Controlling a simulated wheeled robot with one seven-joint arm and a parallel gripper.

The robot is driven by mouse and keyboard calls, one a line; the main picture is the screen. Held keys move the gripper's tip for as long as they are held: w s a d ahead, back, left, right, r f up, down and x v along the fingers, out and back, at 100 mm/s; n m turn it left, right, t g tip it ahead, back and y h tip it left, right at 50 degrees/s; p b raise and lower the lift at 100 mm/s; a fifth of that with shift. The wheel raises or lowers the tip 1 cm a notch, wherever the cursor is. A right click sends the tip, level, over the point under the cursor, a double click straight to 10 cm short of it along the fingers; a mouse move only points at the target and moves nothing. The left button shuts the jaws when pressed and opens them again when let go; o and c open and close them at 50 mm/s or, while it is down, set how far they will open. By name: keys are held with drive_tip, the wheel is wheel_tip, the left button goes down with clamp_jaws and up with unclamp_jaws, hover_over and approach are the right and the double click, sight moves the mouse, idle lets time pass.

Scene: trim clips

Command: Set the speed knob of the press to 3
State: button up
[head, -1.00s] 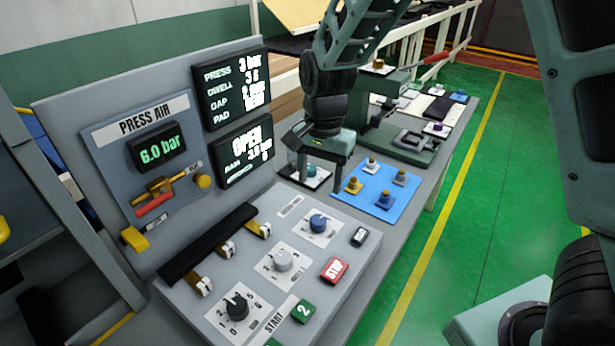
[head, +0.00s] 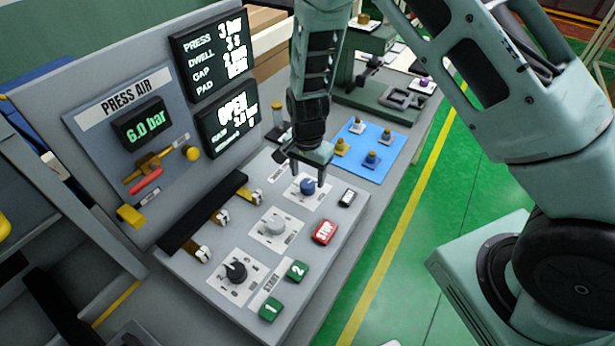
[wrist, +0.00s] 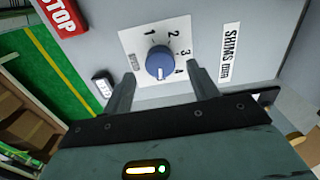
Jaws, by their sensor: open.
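The press control panel (head: 310,246) has three round knobs in a row: a black one (head: 235,271), a grey one (head: 273,223) and a blue one (head: 308,186). In the wrist view the blue knob (wrist: 160,60) sits on a white plate (wrist: 131,42) numbered 1 to 4. A pale line shows on its lower part; its setting is unclear. My gripper (wrist: 161,70) is open, its fingers on either side of the blue knob in this view; contact is not visible. In the head view my gripper (head: 309,168) hangs over the blue knob.
Red STOP button (head: 323,232) and green buttons 1 (head: 270,310) and 2 (head: 297,270) are close by. A blue mat (head: 366,150) with several brass-topped pieces lies behind. Displays (head: 228,122) stand upright at the back.

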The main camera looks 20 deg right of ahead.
sight(308, 184)
drive_tip(key=shift+f+p, duration=0.3)
drive_tip(key=shift+f, duration=1.35)
drive_tip(key=c, duration=1)
